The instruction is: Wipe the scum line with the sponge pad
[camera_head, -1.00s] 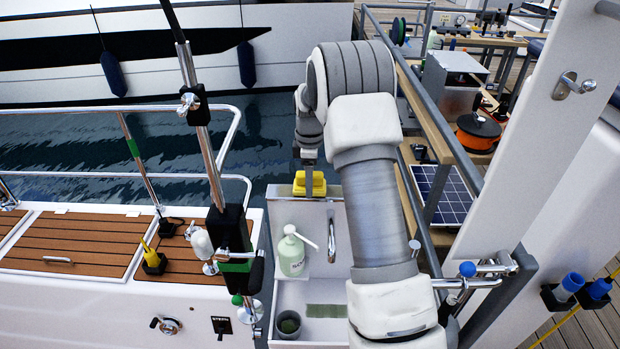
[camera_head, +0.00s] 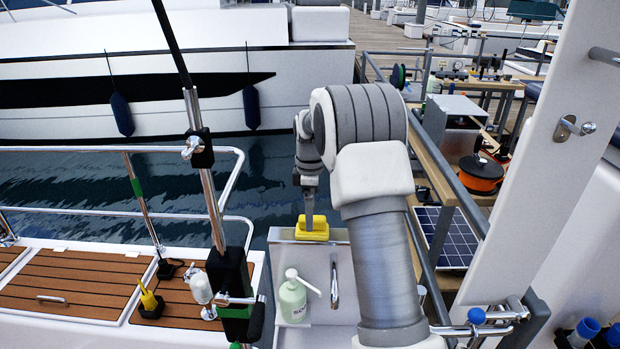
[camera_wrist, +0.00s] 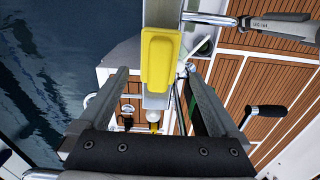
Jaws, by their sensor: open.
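The yellow sponge pad (camera_head: 312,229) sits on the far ledge of the white sink unit (camera_head: 283,258). In the wrist view the sponge pad (camera_wrist: 160,60) lies ahead of and between my fingertips, with gaps to both sides. My gripper (camera_wrist: 156,80) is open and empty. In the head view my gripper (camera_head: 309,207) points down just over the sponge; whether it touches is unclear. The scum line is not in view now; the basin is cut off at the bottom and partly hidden by my arm.
A steel post with a black clamp (camera_head: 230,285) rises left of the sink. Railings and a solar panel (camera_head: 444,237) are at right. Water lies behind.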

